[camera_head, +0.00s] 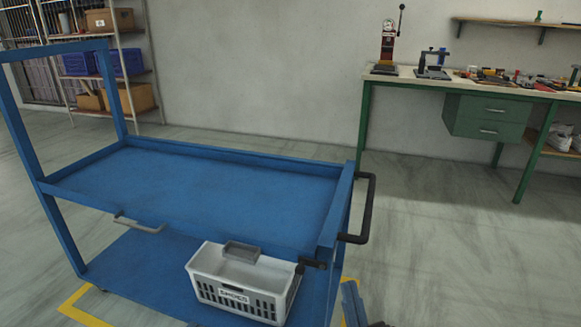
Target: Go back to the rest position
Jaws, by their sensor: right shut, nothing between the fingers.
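My right gripper (374,322) seems to show only as a small dark piece at the bottom edge, right of the blue cart (215,190). It is shut and holds nothing that I can see; most of it is cut off by the frame. It is apart from the basket (240,290). My left gripper is not in view.
The cart's empty top shelf fills the left and middle; its dark handle (369,205) juts out at the right. The light basket sits on its lower shelf. A green workbench (420,78) with tools stands back right. Shelving (100,45) stands back left. The floor between is clear.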

